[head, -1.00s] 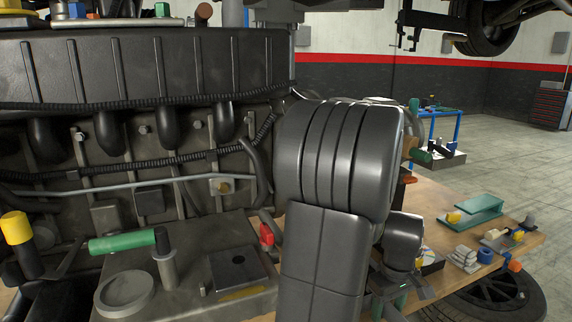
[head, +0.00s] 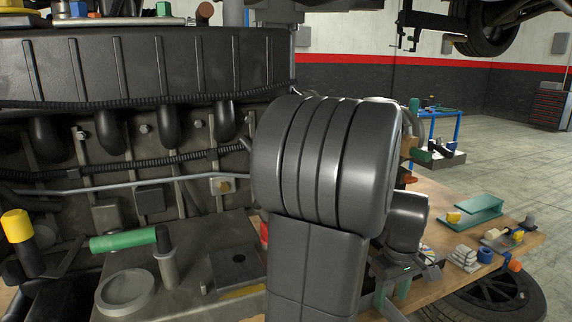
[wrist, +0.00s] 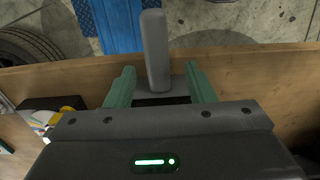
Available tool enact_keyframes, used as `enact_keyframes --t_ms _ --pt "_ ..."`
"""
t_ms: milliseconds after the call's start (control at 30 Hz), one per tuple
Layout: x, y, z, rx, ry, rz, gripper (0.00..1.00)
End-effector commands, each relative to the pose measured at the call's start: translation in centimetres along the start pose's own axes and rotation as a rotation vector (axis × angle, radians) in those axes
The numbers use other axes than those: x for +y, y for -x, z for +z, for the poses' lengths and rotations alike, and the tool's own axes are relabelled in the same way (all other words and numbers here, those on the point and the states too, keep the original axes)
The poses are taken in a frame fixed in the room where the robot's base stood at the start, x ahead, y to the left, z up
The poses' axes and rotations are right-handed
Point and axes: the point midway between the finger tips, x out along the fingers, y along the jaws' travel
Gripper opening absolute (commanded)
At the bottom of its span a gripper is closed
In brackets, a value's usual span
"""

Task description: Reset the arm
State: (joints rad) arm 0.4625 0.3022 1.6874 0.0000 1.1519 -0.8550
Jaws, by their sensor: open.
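My arm (head: 325,165) is folded in front of the engine and fills the middle of the head view. My gripper (wrist: 159,68) has two green fingers, spread apart in the wrist view. A grey upright post (wrist: 157,45) shows between and beyond the fingers; I cannot tell whether anything touches it. In the head view only part of the gripper shows low behind my arm, and the fingertips are not clear.
The dark engine (head: 140,70) fills the left. A wooden table (head: 435,200) holds a green bracket (head: 478,210) and small parts at the right. A green-handled tool (head: 122,242) lies at the left. A tyre (head: 490,297) lies below the table. Open floor lies right.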

Motion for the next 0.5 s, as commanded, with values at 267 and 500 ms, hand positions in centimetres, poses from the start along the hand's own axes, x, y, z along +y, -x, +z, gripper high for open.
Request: enact_keyframes --t_ms 267,500 --pt "0.2 -5.6 -0.3 -0.004 0.0 -0.004 0.49" --pt "0.3 -3.2 -0.3 0.004 0.0 0.004 0.49"
